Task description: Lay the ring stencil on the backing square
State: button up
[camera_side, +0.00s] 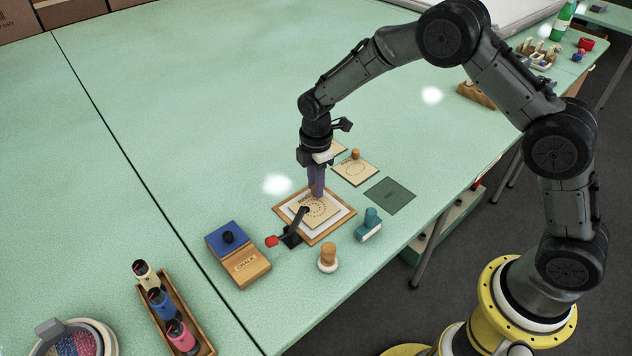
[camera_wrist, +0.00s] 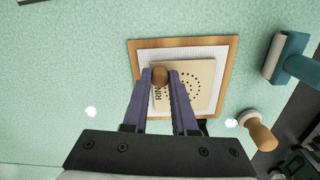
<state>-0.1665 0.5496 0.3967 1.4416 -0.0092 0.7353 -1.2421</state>
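The ring stencil (camera_side: 318,212) is a pale wooden plate with a ring of dots, lettering and a brown knob. In the wrist view the stencil (camera_wrist: 200,83) lies within the outline of the white backing square (camera_wrist: 220,54), slightly turned to it. The backing (camera_side: 343,214) sits in a wooden frame (camera_side: 279,209). My gripper (camera_wrist: 160,73) has its purple fingers against both sides of the knob (camera_wrist: 160,77). In the side view my gripper (camera_side: 316,192) is low over the frame. I cannot tell whether the stencil touches the backing.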

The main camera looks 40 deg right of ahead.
jog(key=o, duration=0.5)
jog(key=shift+o, duration=0.2)
jog(key=shift+r, duration=0.1)
notch_tip(320, 180, up, 14)
jog(key=shift+s, duration=0.1)
